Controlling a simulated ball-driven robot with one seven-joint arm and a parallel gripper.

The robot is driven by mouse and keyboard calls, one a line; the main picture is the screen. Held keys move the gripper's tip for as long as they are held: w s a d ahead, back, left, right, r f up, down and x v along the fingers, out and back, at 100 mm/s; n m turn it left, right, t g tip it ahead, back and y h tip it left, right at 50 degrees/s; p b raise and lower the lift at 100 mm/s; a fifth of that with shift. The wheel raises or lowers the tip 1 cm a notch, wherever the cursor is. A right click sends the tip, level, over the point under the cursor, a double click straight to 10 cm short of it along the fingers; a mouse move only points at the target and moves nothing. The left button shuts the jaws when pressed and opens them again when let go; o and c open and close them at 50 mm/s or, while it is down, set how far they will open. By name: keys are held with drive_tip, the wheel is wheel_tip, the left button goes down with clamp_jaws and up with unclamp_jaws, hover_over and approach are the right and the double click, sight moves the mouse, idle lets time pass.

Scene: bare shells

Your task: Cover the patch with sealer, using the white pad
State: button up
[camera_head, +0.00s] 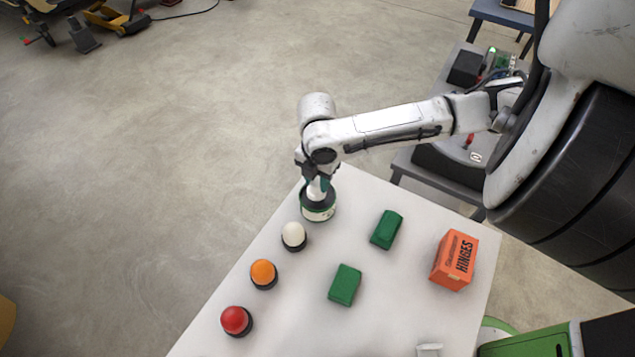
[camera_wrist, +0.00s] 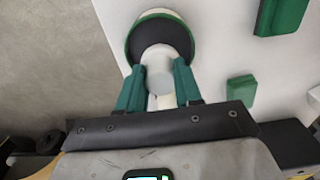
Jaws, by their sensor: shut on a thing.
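My gripper (camera_head: 317,183) is shut on a pale white handle (camera_wrist: 158,70), which sits between its green fingers in the wrist view. Below the handle is a round dark top with a green rim and a white side (camera_head: 318,213), at the table's far corner. I cannot tell whether handle and round body are one piece, or whether the body touches the table. A white dome on a black base (camera_head: 293,234) stands free, just nearer than the gripper; I cannot tell which is the white pad. I cannot make out a patch or sealer.
An orange dome (camera_head: 263,272) and a red dome (camera_head: 236,319) stand along the white table's (camera_head: 300,320) left edge. Two green blocks (camera_head: 386,229) (camera_head: 345,284) lie mid-table. An orange hinges box (camera_head: 455,260) is at right. A small white item (camera_head: 429,350) is at the front.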

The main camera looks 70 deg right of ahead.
sight(318, 181)
drive_tip(key=shift+r, duration=2.2)
